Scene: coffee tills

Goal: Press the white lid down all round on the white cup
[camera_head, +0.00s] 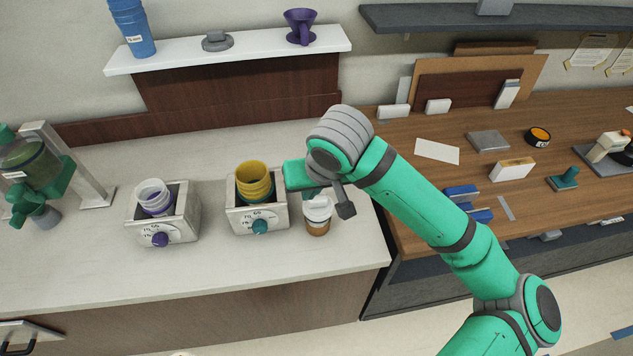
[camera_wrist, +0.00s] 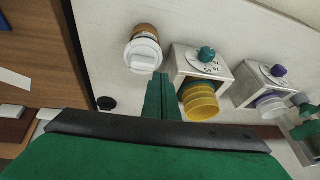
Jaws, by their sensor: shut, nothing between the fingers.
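The white cup (camera_head: 305,218) with a brown sleeve (camera_head: 317,229) stands upright on the pale counter near its right end. The white lid (camera_head: 318,208) sits on top of it; whether its rim is seated all round cannot be told. In the wrist view the lid (camera_wrist: 143,57) shows clearly, with the brown sleeve (camera_wrist: 146,29) behind it. My gripper (camera_head: 319,190) is above the cup in the head view and partly covers the lid. In the wrist view its fingers (camera_wrist: 161,78) are together and empty, beside the lid's edge; contact cannot be told.
A box dispenser with yellow cups (camera_head: 254,180) stands just left of the cup. Another dispenser with white cups (camera_head: 154,197) stands farther left. The counter (camera_head: 265,275) is clear in front. A wooden desk (camera_head: 430,185) with several items lies to the right.

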